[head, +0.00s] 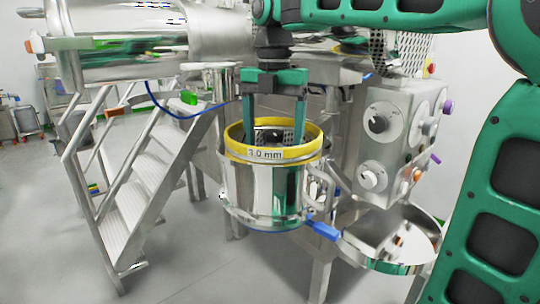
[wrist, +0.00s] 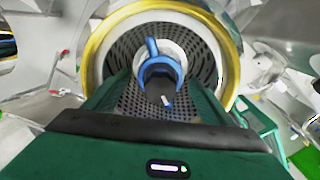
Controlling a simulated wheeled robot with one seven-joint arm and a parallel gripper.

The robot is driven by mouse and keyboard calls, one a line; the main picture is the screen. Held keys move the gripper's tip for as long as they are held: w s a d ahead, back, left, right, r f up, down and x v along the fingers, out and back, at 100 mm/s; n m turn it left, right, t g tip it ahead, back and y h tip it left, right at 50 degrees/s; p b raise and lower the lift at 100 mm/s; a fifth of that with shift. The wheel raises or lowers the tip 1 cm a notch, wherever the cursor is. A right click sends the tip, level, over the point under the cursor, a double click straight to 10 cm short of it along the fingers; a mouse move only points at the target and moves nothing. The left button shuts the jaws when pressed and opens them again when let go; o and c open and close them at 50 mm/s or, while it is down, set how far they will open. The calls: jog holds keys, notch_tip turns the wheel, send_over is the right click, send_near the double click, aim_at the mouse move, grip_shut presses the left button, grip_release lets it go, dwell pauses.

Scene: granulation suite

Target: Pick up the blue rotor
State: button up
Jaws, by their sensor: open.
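The blue rotor (wrist: 160,68) sits inside a perforated metal basket (wrist: 203,62), with a blue arm pointing up and a curved blue part around a grey centre. In the head view the front rim hides most of the basket's inside, and I cannot make out the rotor there. The basket is in a steel housing with a yellow ring (head: 273,154) marked "3.0 mm". My gripper (head: 273,138) points down into the ring's opening. In the wrist view its green fingers (wrist: 160,88) are apart, one on each side of the rotor, with nothing held.
A steel control box with knobs (head: 392,140) stands close on the right. A round steel pan (head: 415,240) is below it. A blue-gripped handle (head: 322,229) sticks out from the housing. Metal steps (head: 130,200) stand left. Open floor lies at the front.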

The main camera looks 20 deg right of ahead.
jog(key=shift+f, duration=0.6)
jog(key=c, duration=1.4)
jog(key=shift+r, duration=0.1)
